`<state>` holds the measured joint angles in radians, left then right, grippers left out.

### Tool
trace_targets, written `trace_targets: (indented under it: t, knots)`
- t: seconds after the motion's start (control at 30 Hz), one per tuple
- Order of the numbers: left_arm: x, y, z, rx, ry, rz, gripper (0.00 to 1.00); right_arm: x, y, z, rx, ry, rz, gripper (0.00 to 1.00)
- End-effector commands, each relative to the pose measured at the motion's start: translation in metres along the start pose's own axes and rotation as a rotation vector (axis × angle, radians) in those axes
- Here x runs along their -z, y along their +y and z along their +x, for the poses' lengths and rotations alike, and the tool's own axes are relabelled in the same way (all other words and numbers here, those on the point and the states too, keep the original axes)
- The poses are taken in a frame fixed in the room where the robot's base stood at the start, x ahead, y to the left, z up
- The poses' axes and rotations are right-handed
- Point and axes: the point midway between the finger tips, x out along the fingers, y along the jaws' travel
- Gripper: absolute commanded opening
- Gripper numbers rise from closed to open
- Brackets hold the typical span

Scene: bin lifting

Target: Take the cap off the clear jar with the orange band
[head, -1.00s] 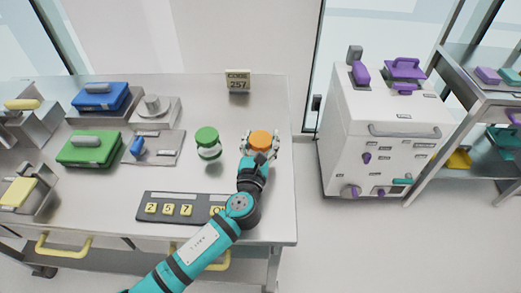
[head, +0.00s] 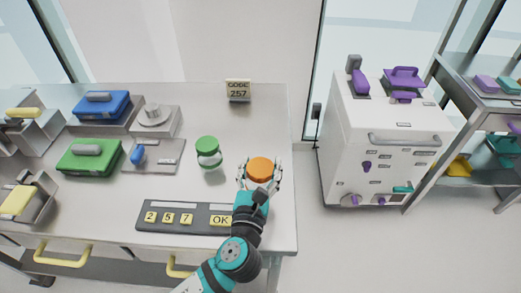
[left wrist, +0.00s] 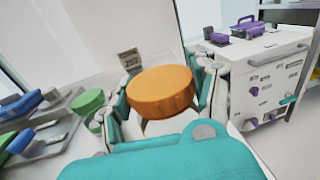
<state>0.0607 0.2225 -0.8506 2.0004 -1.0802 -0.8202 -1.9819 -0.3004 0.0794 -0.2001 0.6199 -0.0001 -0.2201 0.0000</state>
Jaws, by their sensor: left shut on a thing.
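My left gripper (head: 260,180) is shut around the thing with the round orange top (head: 260,168), at the right part of the table. In the left wrist view this orange top (left wrist: 162,90) sits between the fingers (left wrist: 162,100), and a pale part shows below it. The fingers and palm hide most of what is under the top, so I cannot tell how the jar body and orange band sit, or whether it touches the table. A clear jar with a green cap (head: 207,144) stands upright to the left, apart from the gripper. My right gripper is not in view.
A dark keypad panel (head: 160,206) lies at the table's front, partly behind my arm. A code sign (head: 238,90) stands at the back. Blue (head: 100,104) and green (head: 90,156) cases are at left. A white cabinet (head: 350,130) stands right of the table.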

Motion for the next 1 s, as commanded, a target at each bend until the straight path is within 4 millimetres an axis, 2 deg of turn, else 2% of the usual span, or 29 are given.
trace_targets:
  t: [0.03,0.1,0.3,0.7,0.73,1.0]
  knots:
    - [0.0,-0.002,-0.013,0.001,0.0,-0.002,0.19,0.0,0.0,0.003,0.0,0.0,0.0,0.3]
    - [-0.002,-0.005,-0.028,0.001,0.0,-0.003,0.19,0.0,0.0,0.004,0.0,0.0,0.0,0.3]
    - [-0.005,-0.009,-0.053,-0.001,-0.002,-0.001,0.19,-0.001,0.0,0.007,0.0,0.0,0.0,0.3]
    - [-0.007,-0.01,-0.06,-0.001,-0.003,0.0,0.19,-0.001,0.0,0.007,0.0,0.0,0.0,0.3]
    - [-0.007,-0.01,-0.06,-0.001,-0.003,0.0,0.54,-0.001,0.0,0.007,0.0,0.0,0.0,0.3]
    - [-0.007,-0.01,-0.059,-0.001,-0.003,0.0,0.19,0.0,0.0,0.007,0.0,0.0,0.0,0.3]
